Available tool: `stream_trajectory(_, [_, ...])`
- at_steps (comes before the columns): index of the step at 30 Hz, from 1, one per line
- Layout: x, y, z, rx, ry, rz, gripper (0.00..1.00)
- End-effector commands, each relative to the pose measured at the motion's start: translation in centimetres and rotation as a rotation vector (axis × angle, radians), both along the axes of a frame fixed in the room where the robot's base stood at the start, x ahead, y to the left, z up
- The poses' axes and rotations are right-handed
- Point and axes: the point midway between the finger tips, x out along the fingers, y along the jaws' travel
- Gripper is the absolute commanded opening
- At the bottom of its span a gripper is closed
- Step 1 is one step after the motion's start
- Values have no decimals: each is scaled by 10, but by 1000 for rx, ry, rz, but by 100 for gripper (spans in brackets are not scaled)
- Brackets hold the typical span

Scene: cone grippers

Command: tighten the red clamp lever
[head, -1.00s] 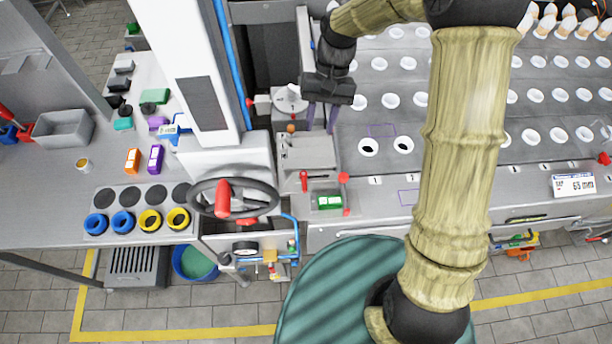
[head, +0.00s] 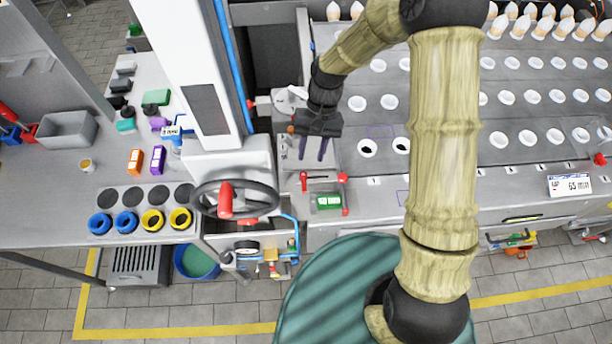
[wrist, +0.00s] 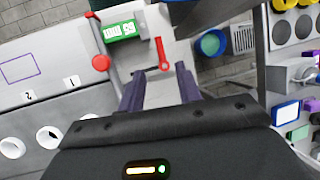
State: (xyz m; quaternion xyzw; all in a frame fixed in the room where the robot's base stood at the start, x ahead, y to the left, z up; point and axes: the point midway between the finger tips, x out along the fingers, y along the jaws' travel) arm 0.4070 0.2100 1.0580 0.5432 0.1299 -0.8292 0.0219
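A short red lever (head: 304,181) stands on the grey fixture (head: 322,184), left of a green display (head: 329,202). It also shows in the wrist view (wrist: 161,52), with its round end toward my fingertips. A second red handle with a ball knob (head: 343,178) is right of the display; its knob shows in the wrist view (wrist: 100,62). I cannot tell for certain which is the clamp lever. My gripper (head: 313,152) is open and empty, above the fixture and behind the short lever. In the wrist view my fingertips (wrist: 160,72) straddle the line of that lever, seemingly without contact.
A black handwheel (head: 262,190) with a red grip stands left of the fixture. A white column (head: 190,60) rises behind it. The holed conveyor (head: 440,125) lies to the right. A side table (head: 50,190) holds rings and small boxes.

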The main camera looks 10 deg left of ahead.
Motion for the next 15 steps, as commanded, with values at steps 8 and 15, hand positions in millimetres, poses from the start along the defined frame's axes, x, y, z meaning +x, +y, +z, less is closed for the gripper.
stream_trajectory(8, [-22, 5, -43, -2, 5, 0, 34])
stream_trajectory(15, [-35, 9, -75, -1, 3, 1, 34])
